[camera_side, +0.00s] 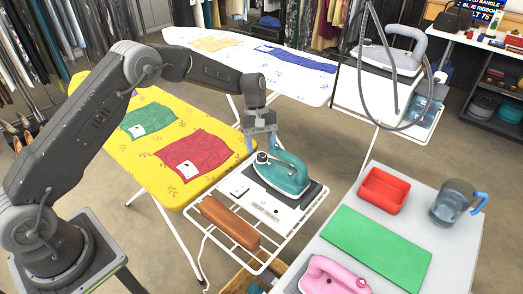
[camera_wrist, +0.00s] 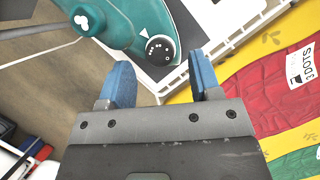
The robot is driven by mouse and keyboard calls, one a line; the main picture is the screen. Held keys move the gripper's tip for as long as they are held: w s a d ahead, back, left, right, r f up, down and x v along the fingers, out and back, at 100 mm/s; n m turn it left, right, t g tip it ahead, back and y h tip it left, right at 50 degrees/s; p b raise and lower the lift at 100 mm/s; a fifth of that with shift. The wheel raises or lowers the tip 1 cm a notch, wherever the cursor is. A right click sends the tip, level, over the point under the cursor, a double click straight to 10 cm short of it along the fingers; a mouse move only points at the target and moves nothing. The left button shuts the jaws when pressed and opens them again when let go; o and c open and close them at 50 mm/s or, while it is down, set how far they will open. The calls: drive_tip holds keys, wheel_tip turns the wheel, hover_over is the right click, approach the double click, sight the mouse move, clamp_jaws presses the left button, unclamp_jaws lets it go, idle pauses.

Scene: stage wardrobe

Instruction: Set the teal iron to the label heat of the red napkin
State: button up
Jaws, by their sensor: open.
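The teal iron (camera_side: 285,177) lies on a dark pad on the white wire rack. Its black dial (camera_side: 262,157) faces my gripper. In the wrist view the dial (camera_wrist: 160,50) has white dot marks, and a white triangle on the teal body (camera_wrist: 112,22) sits at its upper left; I cannot tell which mark it meets. The red napkin (camera_side: 203,148) lies on the yellow board; its white label (camera_wrist: 301,66) reads "3 DOTS". My gripper (camera_side: 261,145) is open above the dial end. Its blue fingers (camera_wrist: 160,84) straddle the dial's near side, apparently apart from it.
A brown block (camera_side: 230,222) lies on the rack beside the iron. A green napkin (camera_side: 147,120) shares the yellow board (camera_side: 110,108). A grey iron (camera_side: 385,55), a pink iron (camera_side: 333,275), a red tray (camera_side: 384,190) and a jug (camera_side: 453,203) stand to the right.

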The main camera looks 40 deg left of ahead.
drive_tip(key=shift+x, duration=1.05)
drive_tip(key=shift+r, duration=0.1)
drive_tip(key=c, duration=0.9)
drive_tip(key=m+g+y, duration=0.1)
drive_tip(key=m, duration=0.3)
drive_tip(key=shift+w+d+m, duration=0.1)
drive_tip(key=shift+d+m, duration=0.05)
drive_tip(key=shift+m, duration=0.15)
drive_tip(key=shift+c, duration=0.2)
drive_tip(key=o, duration=0.9)
drive_tip(key=shift+o, duration=0.2)
